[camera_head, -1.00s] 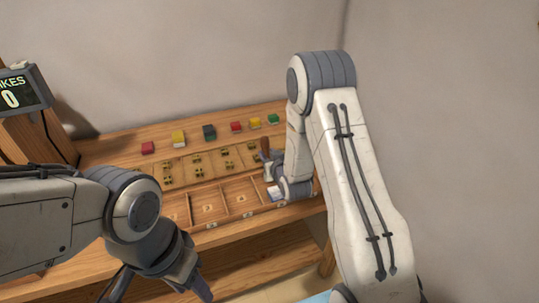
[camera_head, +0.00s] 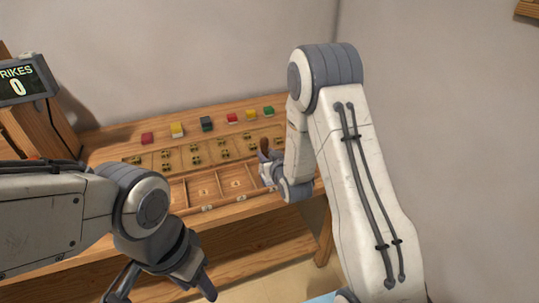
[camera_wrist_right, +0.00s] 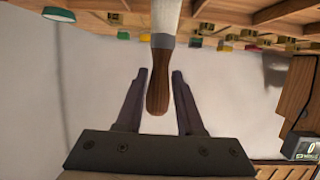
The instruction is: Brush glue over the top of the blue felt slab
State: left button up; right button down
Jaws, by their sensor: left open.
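My right gripper (camera_head: 267,166) is over the right end of the wooden bench. It is shut on the brush's brown wooden handle (camera_wrist_right: 159,85), which lies between its fingertips in the right wrist view (camera_wrist_right: 159,72). The handle (camera_head: 264,148) stands up beside the gripper in the head view. My left gripper (camera_head: 162,294) is open and empty at the lower left, in front of the bench. I cannot make out a blue felt slab on the bench.
Small red, yellow and green blocks stand along the back of the bench (camera_head: 115,140). Brass-coloured pieces lie in front of them, then open compartments (camera_head: 204,187). A strikes display (camera_head: 20,83) reads 0 at left. A light-blue patch (camera_head: 322,298) shows at the bottom edge.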

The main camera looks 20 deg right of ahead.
aim_at(266, 138)
jog(key=r, duration=0.1)
jog(key=r+p, duration=0.1)
jog(key=r, duration=0.3)
jog(key=shift+s+d, duration=0.1)
jog(key=shift+d, duration=0.2)
jog(key=shift+r+p, duration=0.25)
jog(key=shift+p, duration=0.25)
notch_tip(266, 138, up, 3)
jog(key=shift+a+r+p, duration=0.1)
jog(key=shift+r+p, duration=0.1)
jog(key=shift+p, duration=0.8)
jog(key=shift+f, duration=0.1)
